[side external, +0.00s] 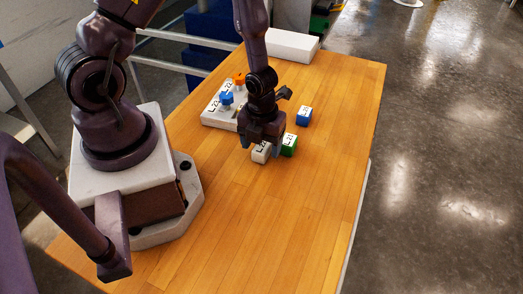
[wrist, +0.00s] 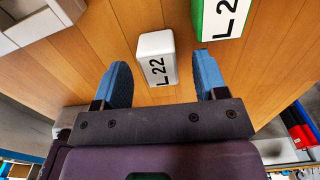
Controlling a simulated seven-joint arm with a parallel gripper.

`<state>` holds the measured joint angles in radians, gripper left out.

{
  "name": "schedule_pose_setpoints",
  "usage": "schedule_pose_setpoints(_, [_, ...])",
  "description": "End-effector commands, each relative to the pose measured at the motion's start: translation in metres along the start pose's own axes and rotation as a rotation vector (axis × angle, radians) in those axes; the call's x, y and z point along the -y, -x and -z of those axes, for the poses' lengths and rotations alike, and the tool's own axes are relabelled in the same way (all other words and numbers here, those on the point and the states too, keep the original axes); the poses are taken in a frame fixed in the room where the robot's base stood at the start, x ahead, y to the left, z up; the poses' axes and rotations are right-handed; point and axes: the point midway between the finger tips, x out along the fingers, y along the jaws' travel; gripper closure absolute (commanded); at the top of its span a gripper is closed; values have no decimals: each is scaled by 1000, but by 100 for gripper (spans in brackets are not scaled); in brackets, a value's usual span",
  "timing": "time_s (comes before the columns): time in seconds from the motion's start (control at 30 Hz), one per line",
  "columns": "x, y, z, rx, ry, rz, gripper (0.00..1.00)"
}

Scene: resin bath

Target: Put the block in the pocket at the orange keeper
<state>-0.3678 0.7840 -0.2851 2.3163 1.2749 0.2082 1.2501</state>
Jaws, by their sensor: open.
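A white block (side external: 261,153) labelled L 22 sits on the wooden table. In the wrist view the white block (wrist: 156,48) lies between my blue fingertips, beyond or level with them; I cannot tell the height gap. My gripper (side external: 259,146) is open and points down over the white block, with no visible grip; its fingers also show in the wrist view (wrist: 163,77). A white fixture (side external: 208,118) lies behind and left of my gripper. It carries an orange keeper (side external: 239,78) and a blue keeper (side external: 227,98). Its pockets are partly hidden by my arm.
A green block (side external: 290,145) with a white labelled top stands close to the right of the white block. A blue block (side external: 304,117) stands farther back. A white box (side external: 292,45) lies at the table's back end. The table's front and right (side external: 310,210) are clear.

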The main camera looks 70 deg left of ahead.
Motion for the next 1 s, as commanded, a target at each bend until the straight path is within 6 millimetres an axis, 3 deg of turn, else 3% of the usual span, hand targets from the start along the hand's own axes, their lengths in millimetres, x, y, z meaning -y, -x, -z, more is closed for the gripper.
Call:
schedule_pose_setpoints(0.33, [0, -5, 0, 0, 1, 0, 36])
schedule_pose_setpoints(0.57, [0, -5, 0, 0, 1, -1, 89])
schedule_pose_setpoints(1.0, [0, 1, -1, 1, 4, 2, 93])
